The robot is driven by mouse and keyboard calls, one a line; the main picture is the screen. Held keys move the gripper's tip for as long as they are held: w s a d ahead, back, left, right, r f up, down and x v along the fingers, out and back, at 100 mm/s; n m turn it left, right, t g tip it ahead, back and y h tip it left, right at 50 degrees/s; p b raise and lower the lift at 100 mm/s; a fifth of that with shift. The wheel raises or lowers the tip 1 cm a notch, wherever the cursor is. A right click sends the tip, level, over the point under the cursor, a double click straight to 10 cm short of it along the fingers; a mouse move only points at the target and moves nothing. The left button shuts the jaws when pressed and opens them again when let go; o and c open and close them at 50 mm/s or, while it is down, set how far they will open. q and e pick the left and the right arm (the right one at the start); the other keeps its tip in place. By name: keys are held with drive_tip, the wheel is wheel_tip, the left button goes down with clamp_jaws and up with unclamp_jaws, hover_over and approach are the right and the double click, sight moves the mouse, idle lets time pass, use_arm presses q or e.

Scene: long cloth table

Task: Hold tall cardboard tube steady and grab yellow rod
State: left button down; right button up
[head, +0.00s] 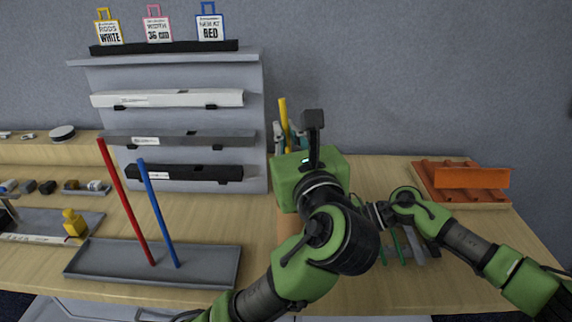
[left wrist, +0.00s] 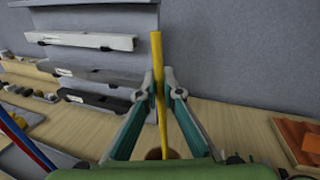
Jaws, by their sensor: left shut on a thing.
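The yellow rod (head: 284,115) stands upright in the head view, at the fingers of my left gripper (head: 286,137). In the left wrist view the left gripper (left wrist: 160,85) is shut on the yellow rod (left wrist: 161,105), with a finger on each side. The rod's lower end runs down to a brown round opening (left wrist: 153,154), which looks like the top of the cardboard tube. In the head view a strip of the brown tube (head: 288,225) shows below the left gripper; my arm hides the rest.
A grey tray (head: 100,262) holds an upright red rod (head: 125,200) and blue rod (head: 157,210). A grey rack (head: 262,110) with labelled bars stands behind. An orange tiled tray (head: 465,195) lies at right.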

use_arm(q)
wheel_tip(320, 180, up, 6)
idle(0.4)
use_arm(e)
drive_tip(key=o, duration=0.9)
